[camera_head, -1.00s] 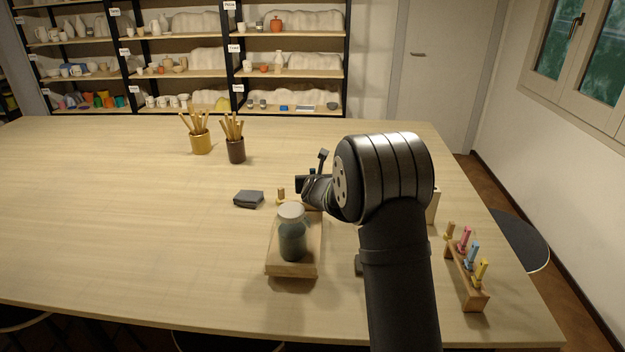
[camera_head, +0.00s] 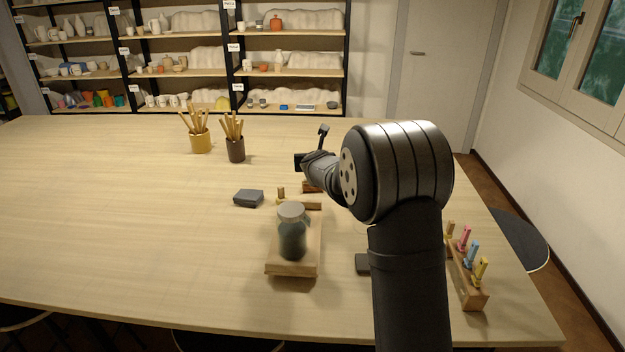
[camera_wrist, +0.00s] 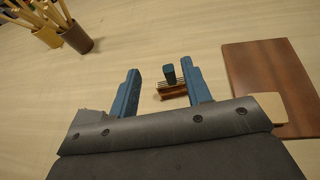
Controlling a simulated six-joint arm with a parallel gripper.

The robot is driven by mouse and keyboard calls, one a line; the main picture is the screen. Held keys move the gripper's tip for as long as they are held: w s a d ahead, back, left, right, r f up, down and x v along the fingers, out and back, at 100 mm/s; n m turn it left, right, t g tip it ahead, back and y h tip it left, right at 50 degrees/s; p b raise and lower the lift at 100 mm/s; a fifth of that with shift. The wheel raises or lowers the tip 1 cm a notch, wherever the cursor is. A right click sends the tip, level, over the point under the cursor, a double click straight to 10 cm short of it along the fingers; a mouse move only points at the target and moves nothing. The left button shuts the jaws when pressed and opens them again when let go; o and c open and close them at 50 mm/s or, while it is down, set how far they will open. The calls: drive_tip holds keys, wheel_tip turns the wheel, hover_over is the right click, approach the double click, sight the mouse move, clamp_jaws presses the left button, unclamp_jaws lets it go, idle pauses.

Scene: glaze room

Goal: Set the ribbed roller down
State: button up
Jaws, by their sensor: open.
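The ribbed roller (camera_wrist: 174,91) shows in the wrist view as a small reddish-brown ribbed piece on the table, with a blue upright part that looks like its handle. My gripper (camera_wrist: 160,68) is open, its two blue fingers on either side of this view of the roller, with gaps between them and it. In the head view my gripper (camera_head: 302,162) is over the table behind the jar. A small reddish-brown piece (camera_head: 312,187) below it looks like the same roller, partly hidden by my wrist.
A lidded jar (camera_head: 292,232) stands on a wooden board (camera_head: 292,269). A grey block (camera_head: 248,198) lies to its left. Two tool cups (camera_head: 200,143) (camera_head: 236,150) stand farther back. A brown slab (camera_wrist: 262,85) lies right of the roller. A rack (camera_head: 470,285) of coloured tools is at right.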

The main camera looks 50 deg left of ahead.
drive_tip(key=d+f+v, duration=0.1)
drive_tip(key=f+v, duration=0.1)
drive_tip(key=v, duration=0.8)
drive_tip(key=f, duration=0.3)
drive_tip(key=a+f, duration=0.1)
drive_tip(key=f, duration=0.1)
drive_tip(key=shift+w+f, duration=0.15)
drive_tip(key=shift+w, duration=0.1)
drive_tip(key=x, duration=1)
drive_tip(key=shift+w+a, duration=0.2)
drive_tip(key=shift+a, duration=0.1)
drive_tip(key=shift+r+x, duration=0.2)
drive_tip(key=shift+x, duration=1.35)
drive_tip(key=shift+r+x, duration=0.25)
drive_tip(key=shift+x, duration=1.3)
drive_tip(key=shift+w+a, duration=0.1)
drive_tip(key=shift+w, duration=0.05)
clamp_jaws()
